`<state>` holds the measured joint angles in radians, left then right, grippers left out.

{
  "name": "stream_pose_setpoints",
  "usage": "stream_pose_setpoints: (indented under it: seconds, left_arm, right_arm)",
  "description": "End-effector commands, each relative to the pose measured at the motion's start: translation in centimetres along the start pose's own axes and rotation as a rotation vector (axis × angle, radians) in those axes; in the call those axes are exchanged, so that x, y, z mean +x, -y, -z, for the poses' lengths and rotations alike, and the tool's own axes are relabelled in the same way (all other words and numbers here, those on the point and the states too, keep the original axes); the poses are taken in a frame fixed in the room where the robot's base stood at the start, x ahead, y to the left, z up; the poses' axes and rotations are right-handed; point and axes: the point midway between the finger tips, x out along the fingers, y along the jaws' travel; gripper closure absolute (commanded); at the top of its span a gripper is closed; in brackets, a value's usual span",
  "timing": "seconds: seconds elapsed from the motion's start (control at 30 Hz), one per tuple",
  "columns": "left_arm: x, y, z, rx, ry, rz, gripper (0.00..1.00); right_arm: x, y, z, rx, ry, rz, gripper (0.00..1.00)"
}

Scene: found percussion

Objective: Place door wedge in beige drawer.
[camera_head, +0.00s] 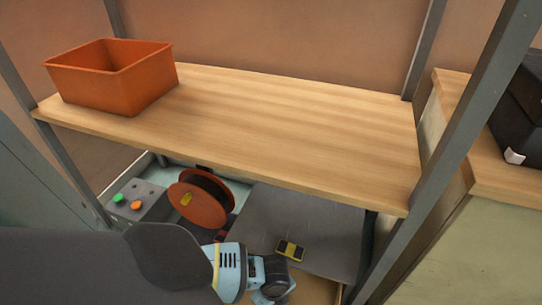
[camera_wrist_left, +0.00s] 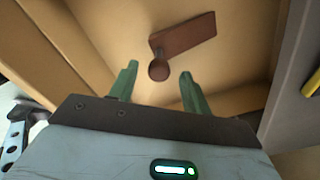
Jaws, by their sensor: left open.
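The door wedge (camera_wrist_left: 190,34) looks like a reddish-brown block with a round brown piece at its near end. In the left wrist view it appears to lie on the floor of the beige drawer (camera_wrist_left: 262,97), just beyond my left gripper (camera_wrist_left: 158,72). The green fingers are spread and hold nothing; the round piece shows between their tips, apart from both. In the head view, the left gripper (camera_head: 272,292) is over the drawer (camera_head: 318,292) at the bottom edge, and the wedge is hidden there. My right gripper is not in view.
A wooden shelf (camera_head: 270,115) with an orange bin (camera_head: 125,85) spans above. Below are a grey box with buttons (camera_head: 138,203), an orange reel (camera_head: 200,200) and a grey panel (camera_head: 310,225) bearing a yellow-black object (camera_head: 290,250). Grey posts (camera_head: 450,150) stand at right.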

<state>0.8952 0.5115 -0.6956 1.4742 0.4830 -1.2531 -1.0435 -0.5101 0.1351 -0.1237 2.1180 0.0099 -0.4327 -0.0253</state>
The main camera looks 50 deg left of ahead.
Motion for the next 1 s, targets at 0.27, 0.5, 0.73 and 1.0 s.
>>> stream_pose_setpoints:
  seconds: [0.27, 0.5, 0.73, 1.0]
  left_arm:
    - [-5.4, 0.1, 0.0, -0.001, 0.0, 0.003, 0.52]
    - [-6.7, 0.0, 0.0, -0.001, -0.001, 0.0, 0.52]
    - [-6.7, -0.1, 0.0, -0.001, -0.001, -0.002, 0.52]
    - [-6.7, -0.1, -0.2, -0.002, 0.002, -0.002, 0.52]
  right_arm:
    - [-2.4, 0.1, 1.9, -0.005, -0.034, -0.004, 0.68]
    - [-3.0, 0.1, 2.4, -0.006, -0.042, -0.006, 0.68]
    - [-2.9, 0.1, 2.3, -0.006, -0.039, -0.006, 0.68]
    - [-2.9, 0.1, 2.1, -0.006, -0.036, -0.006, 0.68]
